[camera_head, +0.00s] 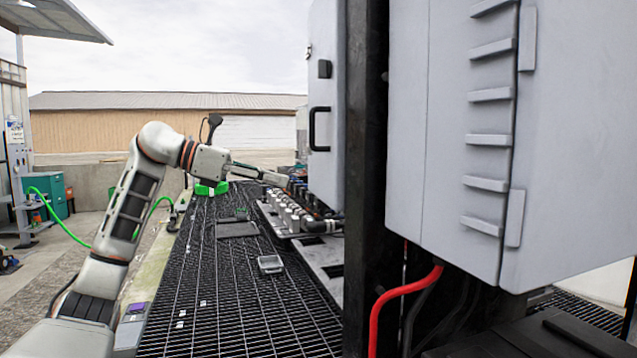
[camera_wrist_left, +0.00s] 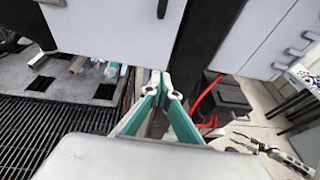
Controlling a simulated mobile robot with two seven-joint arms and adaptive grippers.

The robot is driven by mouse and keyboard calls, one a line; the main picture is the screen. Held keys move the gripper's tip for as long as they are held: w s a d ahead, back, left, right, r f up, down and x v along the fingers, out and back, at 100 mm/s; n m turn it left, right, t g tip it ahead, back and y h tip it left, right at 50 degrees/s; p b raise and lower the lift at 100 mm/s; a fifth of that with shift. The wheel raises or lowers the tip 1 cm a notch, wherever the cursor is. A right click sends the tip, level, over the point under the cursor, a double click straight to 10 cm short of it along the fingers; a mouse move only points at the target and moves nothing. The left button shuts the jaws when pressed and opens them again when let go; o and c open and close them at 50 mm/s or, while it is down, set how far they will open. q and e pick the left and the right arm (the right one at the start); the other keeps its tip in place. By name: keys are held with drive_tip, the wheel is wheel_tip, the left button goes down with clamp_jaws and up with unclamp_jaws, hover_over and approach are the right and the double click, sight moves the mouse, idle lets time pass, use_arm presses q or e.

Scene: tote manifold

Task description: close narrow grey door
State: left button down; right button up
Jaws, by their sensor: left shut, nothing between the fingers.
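The pale grey door (camera_head: 325,95) with a black bar handle (camera_head: 312,130) stands upright beside the black post in the head view. I cannot tell how far it is open. A pale panel (camera_wrist_left: 100,28) with a black handle (camera_wrist_left: 162,8) fills the top of the left wrist view, apparently the same door. My left gripper (camera_head: 284,180) is shut and empty, low near the door's bottom edge. Its fingertips (camera_wrist_left: 164,84) meet just below the panel and in front of the post. A gripper that looks like my right one (camera_wrist_left: 236,142) shows small at the right of the wrist view.
A large grey cabinet (camera_head: 570,130) with ribs stands right of the black post (camera_head: 365,160). A red hose (camera_head: 398,290) hangs below it. Fittings (camera_head: 292,212) line the bench under the door. Dark grating (camera_head: 230,300) is mostly clear, with a small grey item (camera_head: 270,264) on it.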

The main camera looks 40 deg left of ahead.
sight(332, 186)
use_arm(q)
drive_tip(key=x, duration=0.3)
drive_tip(key=p+x, duration=0.1)
drive_tip(key=x, duration=0.1)
drive_tip(key=r+x, duration=0.1)
drive_tip(key=x, duration=0.2)
drive_tip(key=shift+w+d+f+p, duration=0.1)
drive_tip(key=shift+w+d+p, duration=0.1)
drive_tip(key=shift+w+p, duration=0.15)
drive_tip(key=shift+w+d+f, duration=0.1)
drive_tip(key=shift+w+d, duration=0.1)
drive_tip(key=shift+w, duration=0.25)
use_arm(e)
drive_tip(key=shift+s+a+r, duration=0.3)
drive_tip(key=shift+s+a, duration=0.05)
drive_tip(key=shift+s, duration=0.15)
use_arm(q)
drive_tip(key=shift+w+d, duration=0.1)
use_arm(e)
drive_tip(key=shift+r, duration=0.1)
